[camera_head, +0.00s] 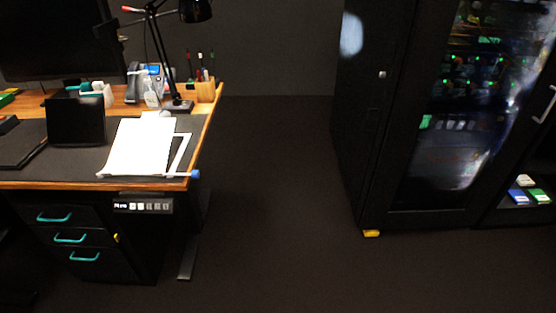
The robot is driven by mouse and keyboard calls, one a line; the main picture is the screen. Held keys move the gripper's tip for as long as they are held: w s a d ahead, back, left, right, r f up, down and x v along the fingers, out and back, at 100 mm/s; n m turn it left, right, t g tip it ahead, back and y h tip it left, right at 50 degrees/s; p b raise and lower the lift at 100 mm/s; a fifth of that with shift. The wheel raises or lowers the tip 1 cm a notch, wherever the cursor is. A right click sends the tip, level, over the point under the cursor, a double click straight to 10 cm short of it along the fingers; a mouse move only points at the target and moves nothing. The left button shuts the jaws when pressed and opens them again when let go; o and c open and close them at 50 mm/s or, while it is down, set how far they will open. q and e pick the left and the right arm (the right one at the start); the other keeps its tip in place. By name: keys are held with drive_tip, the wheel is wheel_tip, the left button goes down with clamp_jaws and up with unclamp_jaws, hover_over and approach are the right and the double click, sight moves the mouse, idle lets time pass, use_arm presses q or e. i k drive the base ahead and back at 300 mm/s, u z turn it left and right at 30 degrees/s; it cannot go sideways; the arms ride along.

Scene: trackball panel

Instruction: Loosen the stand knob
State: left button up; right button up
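No part clearly labelled as a stand knob shows. A small blue knob-like end (195,174) sits at the desk's front right corner, at the end of a thin white rod. The rod runs along the front of a white stand or board (142,147) that lies on the dark desk mat. A white frame-like piece (181,152) shows at the board's right side. Whether the blue end is the stand knob I cannot tell for sure. Neither of my grippers is in view.
The wooden desk (208,122) holds a desk lamp (180,104), a phone (133,82), a pen holder (206,91) and a monitor (55,40). A drawer unit (105,262) stands below. A server cabinet (375,110) stands right. The floor between is clear.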

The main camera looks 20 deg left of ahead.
sight(196, 173)
drive_tip(key=z, duration=0.6)
drive_tip(key=i, duration=0.95)
drive_tip(key=u, duration=1.45)
